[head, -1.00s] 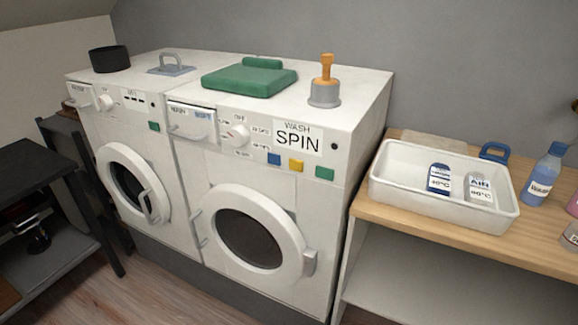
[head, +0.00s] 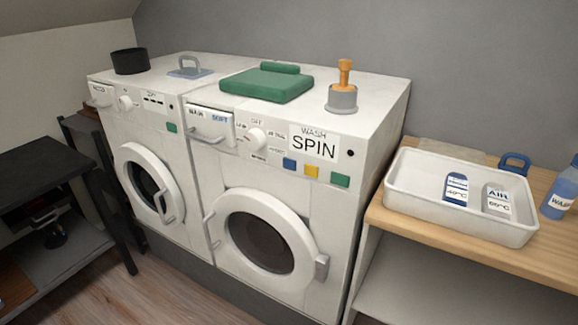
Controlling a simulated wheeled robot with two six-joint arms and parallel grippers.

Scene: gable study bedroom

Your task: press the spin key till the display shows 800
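The nearer washing machine (head: 200,215) stands in the middle, its round door closed. Its display (head: 314,144) reads "WASH" in small letters above "SPIN" in large ones; no number shows on it. Below the display are three coloured keys: a blue key (head: 289,164), a yellow key (head: 311,172) and a green key (head: 340,180). Any marks on the keys are too small to read, so I cannot tell which is the spin key. A dial (head: 256,138) sits left of the display. Neither of my grippers is in view.
A second white machine (head: 140,127) stands to the left. A white tray (head: 402,195) sits on a wooden shelf to the right. A dark table (head: 45,170) stands left.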

